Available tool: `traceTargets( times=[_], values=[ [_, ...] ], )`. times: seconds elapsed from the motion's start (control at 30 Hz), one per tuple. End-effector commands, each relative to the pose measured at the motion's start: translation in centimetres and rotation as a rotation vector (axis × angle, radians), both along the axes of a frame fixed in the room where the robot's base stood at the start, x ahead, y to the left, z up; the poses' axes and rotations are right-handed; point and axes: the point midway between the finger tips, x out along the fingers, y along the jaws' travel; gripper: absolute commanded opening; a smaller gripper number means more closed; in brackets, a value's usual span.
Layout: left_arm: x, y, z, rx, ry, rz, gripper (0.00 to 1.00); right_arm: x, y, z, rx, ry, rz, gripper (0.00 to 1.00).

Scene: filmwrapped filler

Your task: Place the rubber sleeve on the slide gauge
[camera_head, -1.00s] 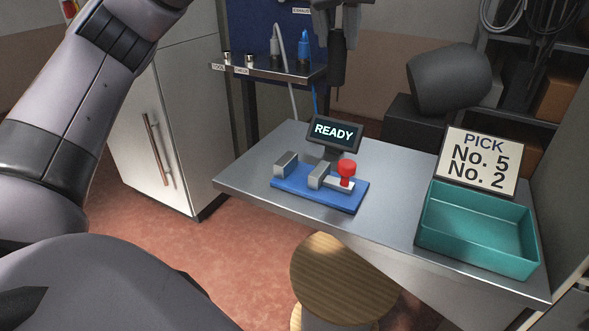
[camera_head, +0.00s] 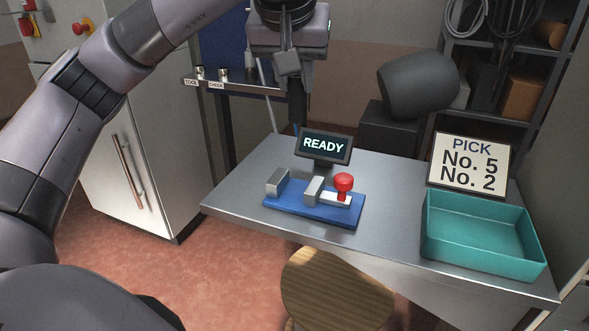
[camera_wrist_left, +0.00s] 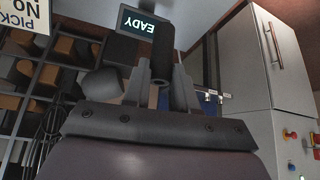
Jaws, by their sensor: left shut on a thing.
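The slide gauge is a blue base (camera_head: 322,211) with two grey jaws (camera_head: 277,182) standing apart, a red knob (camera_head: 343,182) and a dark display (camera_head: 323,145) reading READY. It stands on the metal table, and nothing lies between its jaws. My left gripper (camera_head: 288,70) is above the table's back edge, up and left of the display. It is shut on the rubber sleeve, a dark cylinder (camera_wrist_left: 163,45) between the two fingers in the left wrist view. The sleeve is in the air, apart from the gauge. My right gripper is not in view.
A teal tray (camera_head: 482,262) stands empty at the table's right, before a sign (camera_head: 468,165) reading PICK No. 5 No. 2. A narrow shelf (camera_head: 240,86) with small items is behind left. A wooden stool (camera_head: 335,290) is in front. Bare table lies between gauge and tray.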

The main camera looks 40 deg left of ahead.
Motion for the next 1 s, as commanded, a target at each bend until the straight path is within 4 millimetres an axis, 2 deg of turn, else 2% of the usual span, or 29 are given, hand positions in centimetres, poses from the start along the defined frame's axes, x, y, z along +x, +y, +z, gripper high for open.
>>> traceTargets(
  times=[0.03,0.1,0.3,0.4,0.63,0.83,1.0],
  values=[
    [-0.1,0.1,-1.7,0.002,0.003,0.001,0.00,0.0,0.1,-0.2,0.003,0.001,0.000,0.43],
    [-0.1,0.1,-3.6,0.002,0.003,0.001,0.00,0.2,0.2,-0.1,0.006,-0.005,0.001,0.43],
    [-0.1,0.1,-8.3,0.000,0.002,0.000,0.00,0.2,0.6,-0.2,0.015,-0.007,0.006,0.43],
    [0.0,0.0,-9.6,0.000,0.000,0.000,0.00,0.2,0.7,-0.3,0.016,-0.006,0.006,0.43],
    [0.0,0.0,-11.3,0.000,0.000,0.001,0.00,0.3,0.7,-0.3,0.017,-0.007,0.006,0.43],
    [-0.1,0.1,-14.2,0.000,0.001,0.001,0.00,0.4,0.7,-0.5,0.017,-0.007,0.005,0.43],
    [0.0,0.0,-14.5,-0.002,-0.003,0.001,0.00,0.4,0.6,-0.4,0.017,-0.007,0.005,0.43]
  ],
)
